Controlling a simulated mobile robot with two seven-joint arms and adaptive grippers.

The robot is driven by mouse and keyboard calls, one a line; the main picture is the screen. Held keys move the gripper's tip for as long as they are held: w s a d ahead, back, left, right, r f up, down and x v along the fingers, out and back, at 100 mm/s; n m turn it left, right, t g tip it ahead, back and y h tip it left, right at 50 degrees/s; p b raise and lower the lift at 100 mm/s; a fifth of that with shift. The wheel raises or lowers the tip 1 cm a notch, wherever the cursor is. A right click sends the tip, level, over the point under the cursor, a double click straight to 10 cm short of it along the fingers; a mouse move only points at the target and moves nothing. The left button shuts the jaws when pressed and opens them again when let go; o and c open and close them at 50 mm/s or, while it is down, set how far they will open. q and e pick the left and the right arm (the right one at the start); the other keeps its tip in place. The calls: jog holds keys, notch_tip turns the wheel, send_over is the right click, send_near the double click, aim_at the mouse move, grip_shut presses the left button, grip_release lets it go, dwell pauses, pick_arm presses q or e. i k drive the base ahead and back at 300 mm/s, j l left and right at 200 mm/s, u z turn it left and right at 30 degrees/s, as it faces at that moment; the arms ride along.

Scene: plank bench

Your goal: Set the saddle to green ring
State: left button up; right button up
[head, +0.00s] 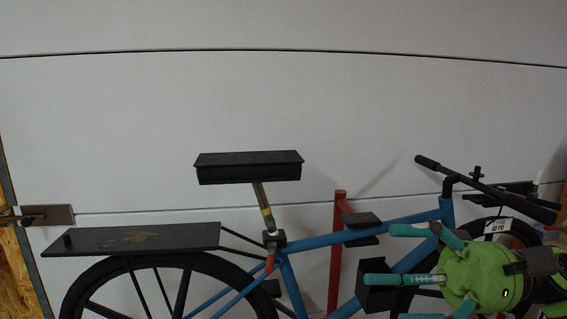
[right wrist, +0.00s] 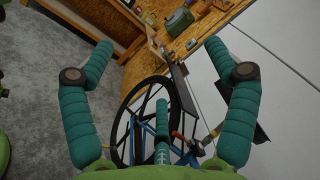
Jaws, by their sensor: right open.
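The black saddle (head: 248,168) sits on top of a pale, slightly tilted seat post (head: 260,195) on a blue bicycle. A yellow band (head: 266,212) shows on the post above the dark seat clamp (head: 273,238). I cannot make out a green ring clearly. A red lever (head: 269,263) hangs at the clamp; red also shows in the right wrist view. My right gripper (head: 393,273) is open and empty, right of the seat post and in front of the frame. Its teal fingers are spread in the right wrist view (right wrist: 160,45). My left gripper is out of view.
A black rear rack (head: 135,239) extends left of the post over the rear wheel. The handlebar (head: 485,188) is at the right. A red stand post (head: 337,250) rises behind the frame. A white wall is behind; space around the saddle is clear.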

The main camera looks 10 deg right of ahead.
aim_at(255, 168)
jog(key=i, duration=1.5)
